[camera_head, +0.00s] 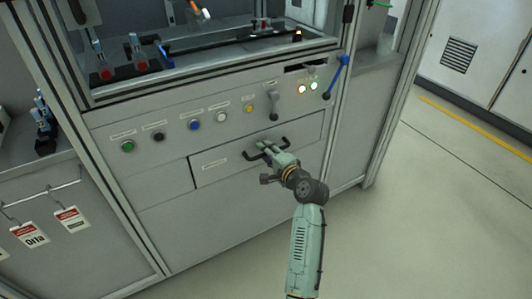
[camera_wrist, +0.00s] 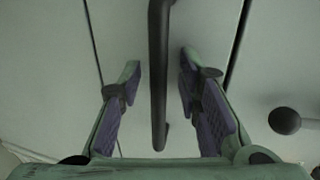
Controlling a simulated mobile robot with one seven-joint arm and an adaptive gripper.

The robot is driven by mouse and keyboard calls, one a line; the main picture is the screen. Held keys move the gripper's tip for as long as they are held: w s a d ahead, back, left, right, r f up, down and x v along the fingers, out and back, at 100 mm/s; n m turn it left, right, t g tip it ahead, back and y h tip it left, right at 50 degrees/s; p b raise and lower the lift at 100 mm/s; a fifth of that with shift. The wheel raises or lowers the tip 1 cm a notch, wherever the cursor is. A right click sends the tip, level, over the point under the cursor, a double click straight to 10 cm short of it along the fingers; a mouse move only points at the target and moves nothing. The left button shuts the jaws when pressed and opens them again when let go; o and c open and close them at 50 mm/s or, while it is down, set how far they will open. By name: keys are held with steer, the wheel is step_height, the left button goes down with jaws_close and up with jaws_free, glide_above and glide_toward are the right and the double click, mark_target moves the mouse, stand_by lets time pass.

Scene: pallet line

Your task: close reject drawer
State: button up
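The reject drawer (camera_head: 224,163) is the wide grey front panel below the button row. It looks nearly flush with the cabinet, with a dark gap along its left edge; I cannot tell if it is fully shut. Its black bar handle (camera_head: 286,141) is partly hidden by my gripper (camera_head: 268,151). In the wrist view the handle (camera_wrist: 158,60) runs upright between the two fingers of my gripper (camera_wrist: 160,78). The fingers are open, with clear space on both sides of the bar.
Above the drawer are several buttons, including a green one (camera_head: 128,146), a grey lever (camera_head: 273,104) and a blue-handled lever (camera_head: 338,76). A dark round knob (camera_wrist: 284,120) shows at right in the wrist view. Floor at right (camera_head: 440,200) is clear.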

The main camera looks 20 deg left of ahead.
steer(key=shift+d, duration=0.1)
steer(key=v, duration=1.2)
